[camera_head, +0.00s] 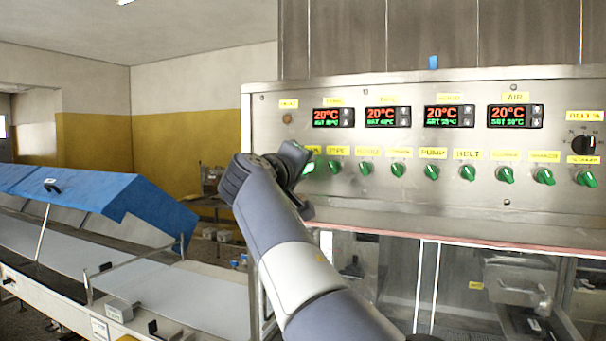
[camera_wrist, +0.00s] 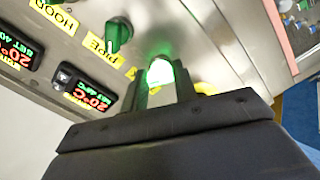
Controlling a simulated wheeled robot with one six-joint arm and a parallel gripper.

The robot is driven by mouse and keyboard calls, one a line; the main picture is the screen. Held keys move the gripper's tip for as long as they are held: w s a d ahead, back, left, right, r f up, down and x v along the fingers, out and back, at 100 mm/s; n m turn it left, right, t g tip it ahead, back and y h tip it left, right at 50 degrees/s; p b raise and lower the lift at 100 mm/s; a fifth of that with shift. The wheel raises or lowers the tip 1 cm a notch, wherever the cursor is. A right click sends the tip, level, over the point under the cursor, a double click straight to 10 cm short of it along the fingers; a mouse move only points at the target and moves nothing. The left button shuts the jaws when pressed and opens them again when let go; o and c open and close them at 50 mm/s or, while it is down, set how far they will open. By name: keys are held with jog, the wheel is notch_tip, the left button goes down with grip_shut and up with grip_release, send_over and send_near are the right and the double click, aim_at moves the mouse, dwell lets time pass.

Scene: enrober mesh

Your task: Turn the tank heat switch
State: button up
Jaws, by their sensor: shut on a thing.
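The tank heat switch (camera_head: 308,168) is the leftmost green knob in the row on the steel control panel (camera_head: 400,205). Its yellow label is partly hidden by my gripper. In the wrist view the knob (camera_wrist: 160,71) glows bright green between the fingers. My gripper (camera_head: 299,160) is at the panel's left part, shut on this knob; its fingers (camera_wrist: 161,84) also show in the wrist view. The knob's exact angle is hard to tell because of the glow and the fingers.
The pipe switch (camera_head: 335,167) is close to the right of my gripper, with several more green knobs beyond. Displays (camera_head: 333,117) reading 20°C sit above. A black rotary dial (camera_head: 583,145) is at the far right. A blue-covered conveyor (camera_head: 100,205) stands at left.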

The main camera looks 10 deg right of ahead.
dwell(0.4)
jog(key=o, duration=1)
jog(key=b+v, duration=0.3)
jog(key=v, duration=0.7)
jog(key=shift+s+a, duration=0.2)
jog(key=shift+s, duration=0.15)
jog(key=shift+w, duration=0.1)
jog(key=p+x, duration=0.3)
jog(key=x, duration=0.7)
jog(key=shift+w+d, duration=0.25)
